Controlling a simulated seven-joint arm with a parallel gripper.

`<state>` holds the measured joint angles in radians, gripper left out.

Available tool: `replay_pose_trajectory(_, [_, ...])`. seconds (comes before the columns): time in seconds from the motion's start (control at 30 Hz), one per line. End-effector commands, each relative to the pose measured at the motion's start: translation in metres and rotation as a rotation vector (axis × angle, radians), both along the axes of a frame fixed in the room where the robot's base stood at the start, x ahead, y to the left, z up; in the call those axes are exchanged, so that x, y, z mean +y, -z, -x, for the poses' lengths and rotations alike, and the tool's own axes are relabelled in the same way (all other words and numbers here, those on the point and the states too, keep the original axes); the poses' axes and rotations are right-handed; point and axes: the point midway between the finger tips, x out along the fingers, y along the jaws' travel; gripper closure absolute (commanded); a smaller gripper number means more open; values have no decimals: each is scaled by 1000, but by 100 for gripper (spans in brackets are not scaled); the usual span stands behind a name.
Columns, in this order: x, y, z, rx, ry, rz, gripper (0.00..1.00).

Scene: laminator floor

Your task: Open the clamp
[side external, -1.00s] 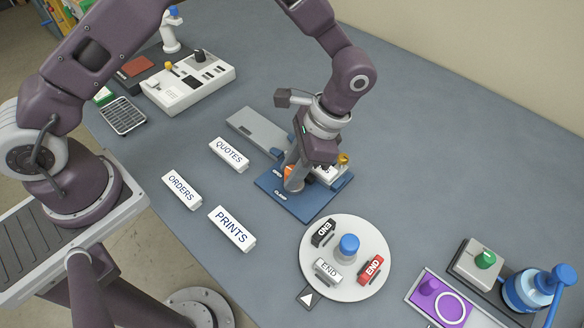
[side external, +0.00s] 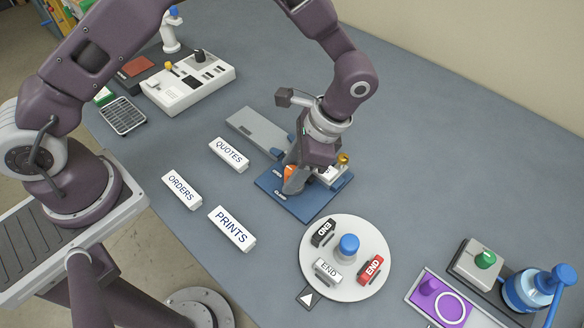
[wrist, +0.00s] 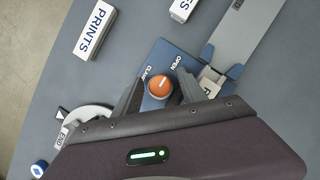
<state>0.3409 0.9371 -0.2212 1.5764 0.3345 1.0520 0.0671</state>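The clamp is a blue plate (side external: 300,208) printed OPEN and CLAMP, with an orange knob (wrist: 160,85). The knob has a short white line; I cannot tell which word it marks. Blue jaws (wrist: 234,71) stand beside a white lettered block (wrist: 212,77), which is partly hidden by my finger. My gripper (wrist: 172,82) is open above the plate. Its two dark fingers lie on either side of the knob, with a wider gap on the right in the wrist view.
A grey rail (side external: 253,128) runs behind the clamp. White blocks marked QUOTES (side external: 229,155), ORDERS (side external: 182,190) and PRINTS (side external: 232,229) lie to the left. A round turntable (side external: 345,280) with END blocks stands in front. The table to the right of the clamp is clear.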

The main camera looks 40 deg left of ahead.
Motion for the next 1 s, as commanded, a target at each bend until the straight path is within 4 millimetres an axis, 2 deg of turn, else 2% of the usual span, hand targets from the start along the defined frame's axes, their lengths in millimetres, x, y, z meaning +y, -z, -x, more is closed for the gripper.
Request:
replay_pose_trajectory(0.3, [-1, -2, -1, -1, -1, 0, 49])
replay_pose_trajectory(0.63, [-18, -57, -17, -3, -1, 1, 49])
replay_pose_trajectory(0.73, [-19, -65, -19, -1, 0, 1, 49])
replay_pose_trajectory(1.0, [-19, -67, -19, -2, -2, 1, 49])
